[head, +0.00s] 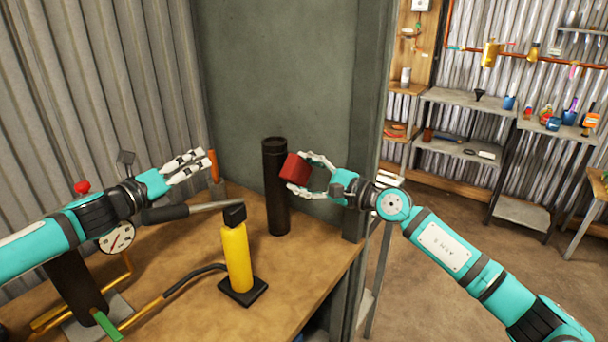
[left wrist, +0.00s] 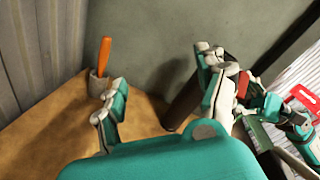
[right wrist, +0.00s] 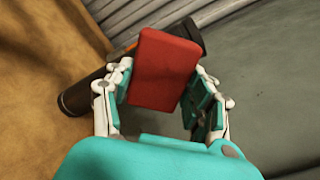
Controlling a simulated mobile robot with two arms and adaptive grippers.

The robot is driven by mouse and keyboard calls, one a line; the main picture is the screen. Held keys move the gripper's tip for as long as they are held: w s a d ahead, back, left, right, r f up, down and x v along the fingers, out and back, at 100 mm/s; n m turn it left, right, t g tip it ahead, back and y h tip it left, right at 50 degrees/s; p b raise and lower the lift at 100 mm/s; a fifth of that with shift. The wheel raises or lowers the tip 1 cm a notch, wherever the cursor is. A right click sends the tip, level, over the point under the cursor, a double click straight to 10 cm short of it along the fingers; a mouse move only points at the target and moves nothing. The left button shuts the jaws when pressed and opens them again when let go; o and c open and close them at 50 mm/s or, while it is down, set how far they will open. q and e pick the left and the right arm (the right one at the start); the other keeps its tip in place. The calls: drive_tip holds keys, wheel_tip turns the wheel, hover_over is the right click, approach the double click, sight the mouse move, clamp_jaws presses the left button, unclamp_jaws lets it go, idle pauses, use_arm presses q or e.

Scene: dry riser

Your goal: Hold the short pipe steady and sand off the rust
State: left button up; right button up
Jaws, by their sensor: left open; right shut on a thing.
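The short pipe (head: 275,190) is dark, nearly black, and stands upright on the wooden bench. My right gripper (head: 308,176) is shut on a red block (head: 294,169) at the pipe's upper right side. In the right wrist view the block (right wrist: 165,70) covers the middle of the pipe (right wrist: 80,97); I cannot tell whether they touch. My left gripper (head: 208,165) is open and empty, left of the pipe and apart from it. The left wrist view shows the pipe (left wrist: 184,108) partly behind one finger. No rust can be made out.
A yellow pump (head: 237,258) with a lever stands at the bench front. A gauge (head: 117,239) and a dark cylinder (head: 75,283) are at left. An orange handle (left wrist: 104,55) stands in the back corner. A grey panel (head: 290,80) rises behind the pipe. Shelves (head: 470,105) stand far right.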

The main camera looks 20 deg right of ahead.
sight(270, 223)
use_arm(q)
drive_tip(key=s+d+f+m+g, duration=0.1)
drive_tip(key=d+f+m, duration=0.2)
drive_tip(key=f, duration=0.2)
drive_tip(key=s+d+f+m+g, duration=0.1)
drive_tip(key=s+d+f+m, duration=0.1)
drive_tip(key=d+f+m, duration=0.1)
drive_tip(key=s+d+f+m+g, duration=0.1)
drive_tip(key=d+f+m, duration=0.3)
drive_tip(key=f, duration=0.4)
drive_tip(key=shift+s+d+g, duration=0.2)
drive_tip(key=shift+d+g, duration=0.15)
drive_tip(key=shift+g, duration=0.05)
drive_tip(key=shift+w+d+f, duration=0.25)
drive_tip(key=shift+d+f, duration=0.05)
drive_tip(key=shift+d, duration=0.2)
drive_tip(key=shift+x, duration=4.35)
drive_tip(key=shift+c, duration=0.4)
drive_tip(key=c, duration=0.6)
drive_tip(key=shift+c, duration=0.2)
use_arm(e)
drive_tip(key=shift+s+d+f, duration=0.5)
drive_tip(key=shift+s+f, duration=0.15)
drive_tip(key=shift+f, duration=0.05)
